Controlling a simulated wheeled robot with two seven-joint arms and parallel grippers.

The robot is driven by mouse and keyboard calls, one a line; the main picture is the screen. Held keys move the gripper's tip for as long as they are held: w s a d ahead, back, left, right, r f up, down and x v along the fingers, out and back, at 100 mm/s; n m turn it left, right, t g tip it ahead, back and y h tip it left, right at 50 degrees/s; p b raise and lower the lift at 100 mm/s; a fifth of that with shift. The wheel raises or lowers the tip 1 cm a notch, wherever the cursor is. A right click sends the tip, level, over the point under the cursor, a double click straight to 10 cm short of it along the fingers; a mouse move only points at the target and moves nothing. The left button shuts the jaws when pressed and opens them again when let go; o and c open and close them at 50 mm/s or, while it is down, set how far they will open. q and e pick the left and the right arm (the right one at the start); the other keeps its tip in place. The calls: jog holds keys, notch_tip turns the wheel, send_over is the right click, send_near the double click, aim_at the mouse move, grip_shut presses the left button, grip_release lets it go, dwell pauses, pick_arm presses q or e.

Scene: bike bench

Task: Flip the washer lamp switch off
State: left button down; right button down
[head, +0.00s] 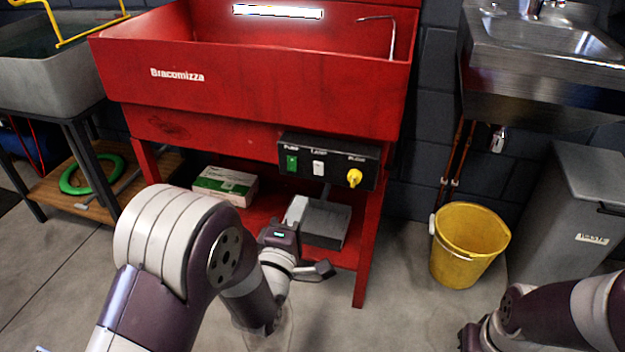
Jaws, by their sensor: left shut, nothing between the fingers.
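The red parts washer (250,85) stands in the middle, with its lamp (278,11) glowing white at the top. A black control box (338,176) is on its front right. The box carries a white lamp switch (319,168) between a green switch (291,163) and a yellow knob (354,178). My left gripper (298,211) is shut and empty, below the box and lower left of the lamp switch, apart from it in the picture. Its fingertips are hard to tell from the grey things behind. My right arm shows at the lower right; its fingers are not visible.
A white and green carton (225,185) and a grey box (325,223) are on the washer's lower shelf. A yellow bucket (468,244) and a grey bin (572,205) stand at right, below a steel sink (545,60). The floor between washer and bucket is clear.

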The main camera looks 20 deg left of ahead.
aim_at(317, 166)
pick_arm(q)
jog(key=w+b, duration=0.1)
jog(key=w, duration=0.1)
jog(key=w+b, duration=0.1)
jog(key=w, duration=0.2)
jog(key=w+b, duration=0.1)
jog(key=w, duration=0.2)
jog(key=shift+d+r, duration=0.15)
jog(key=shift+r, duration=0.15)
jog(key=shift+w+r, duration=0.25)
jog(key=shift+w, duration=0.35)
